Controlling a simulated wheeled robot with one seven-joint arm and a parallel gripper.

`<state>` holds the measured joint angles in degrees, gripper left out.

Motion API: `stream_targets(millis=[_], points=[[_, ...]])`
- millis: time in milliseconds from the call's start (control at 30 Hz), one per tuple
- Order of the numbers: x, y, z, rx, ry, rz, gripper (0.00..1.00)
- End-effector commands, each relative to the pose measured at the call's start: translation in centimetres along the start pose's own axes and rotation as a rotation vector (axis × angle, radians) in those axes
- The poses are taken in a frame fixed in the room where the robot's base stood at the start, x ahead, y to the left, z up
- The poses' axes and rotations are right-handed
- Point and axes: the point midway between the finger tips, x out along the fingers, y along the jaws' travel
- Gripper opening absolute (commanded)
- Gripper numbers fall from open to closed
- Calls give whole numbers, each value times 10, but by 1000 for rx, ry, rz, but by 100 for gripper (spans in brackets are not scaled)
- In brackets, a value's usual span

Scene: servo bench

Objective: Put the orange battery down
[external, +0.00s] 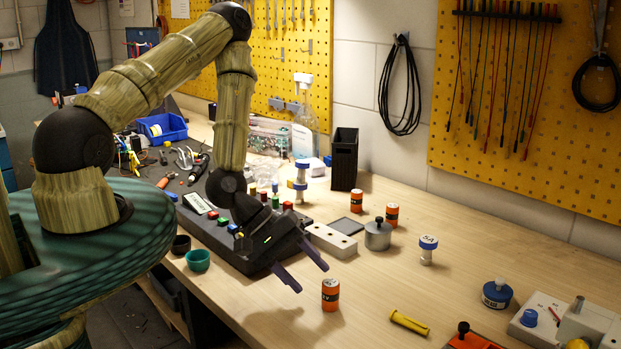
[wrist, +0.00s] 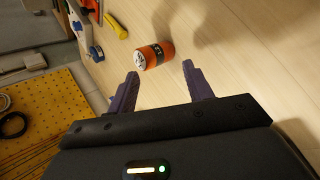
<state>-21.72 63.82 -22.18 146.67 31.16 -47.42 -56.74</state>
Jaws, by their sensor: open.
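An orange battery (external: 330,295) with a dark band stands upright on the wooden bench, near the front edge. My gripper (external: 307,274) is above and to the left of it in the external view, with its two purple fingers spread apart and empty. In the wrist view the orange battery (wrist: 154,55) lies ahead of and between the open fingertips of my gripper (wrist: 160,68), apart from both. Two more orange batteries stand farther back, one near the black bin (external: 359,201) and one to its right (external: 392,215).
A grey lidded pot (external: 378,234), a pale block with holes (external: 331,241) and a blue-topped post (external: 428,248) stand behind the battery. A yellow cylinder (external: 409,323) lies to its right. Bare bench surrounds the battery.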

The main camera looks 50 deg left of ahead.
Motion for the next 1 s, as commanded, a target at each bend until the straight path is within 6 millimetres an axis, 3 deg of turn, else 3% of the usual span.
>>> stream_targets(millis=[300, 533, 767, 1000], points=[[-60, 7, -44, 392, 105, -315, 51], [-120, 27, -60, 593, 153, -513, 51], [-183, 53, -52, 727, 162, -646, 51], [-237, 76, -23, 820, 126, -694, 51]])
